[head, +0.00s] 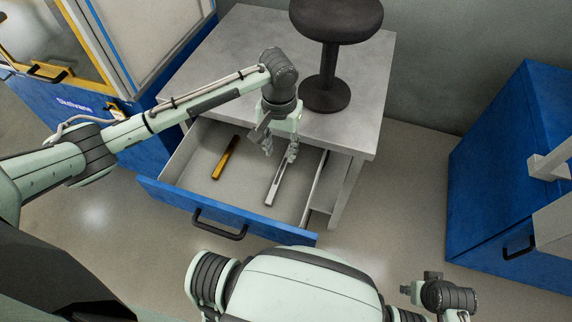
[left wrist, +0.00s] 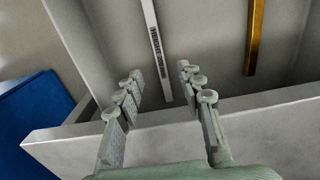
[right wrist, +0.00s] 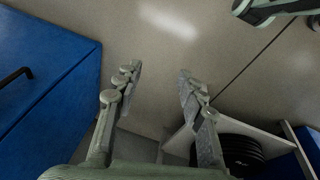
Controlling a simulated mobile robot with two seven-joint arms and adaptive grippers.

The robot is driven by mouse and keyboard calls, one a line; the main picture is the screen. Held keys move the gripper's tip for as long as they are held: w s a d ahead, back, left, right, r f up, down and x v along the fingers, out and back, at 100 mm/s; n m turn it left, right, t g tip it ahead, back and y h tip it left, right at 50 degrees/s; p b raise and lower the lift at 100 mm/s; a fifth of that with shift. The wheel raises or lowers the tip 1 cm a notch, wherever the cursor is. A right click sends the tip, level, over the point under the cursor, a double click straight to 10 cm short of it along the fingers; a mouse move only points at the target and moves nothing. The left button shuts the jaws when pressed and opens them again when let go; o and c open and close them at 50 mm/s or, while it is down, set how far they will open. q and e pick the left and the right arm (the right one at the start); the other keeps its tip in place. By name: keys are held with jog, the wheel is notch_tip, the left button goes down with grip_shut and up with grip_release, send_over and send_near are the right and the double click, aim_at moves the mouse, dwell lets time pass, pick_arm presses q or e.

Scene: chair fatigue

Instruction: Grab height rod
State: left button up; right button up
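The height rod is a silver bar (head: 276,183) lying in the open drawer (head: 205,160), right of its middle. In the left wrist view the silver bar (left wrist: 155,45) carries dark lettering that seems to read "HEIGHT ROD". My left gripper (head: 280,150) is open and empty over the back part of the drawer, close to the rod's far end. In the left wrist view its fingers (left wrist: 160,85) are spread, with the rod's end beyond them and between them. My right gripper (right wrist: 160,85) is open and empty above the floor, away from the drawer.
A yellow bar (head: 226,157) lies left of the rod in the drawer. A black stool (head: 330,70) stands on the grey table (head: 225,70) above. The drawer's blue front (head: 225,212) has a black handle. A blue cabinet (head: 510,160) stands at right; floor between is clear.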

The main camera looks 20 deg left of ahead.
aim_at(281, 169)
pick_arm(q)
jog(key=shift+s+f, duration=0.1)
jog(key=shift+f, duration=0.25)
notch_tip(281, 169, down, 6)
jog(key=shift+f+b, duration=0.25)
jog(key=shift+b, duration=0.15)
jog(key=shift+f, duration=0.35)
pick_arm(e)
notch_tip(281, 169, up, 2)
jog(key=shift+w+a, duration=0.1)
jog(key=shift+w, duration=0.05)
pick_arm(q)
grip_shut()
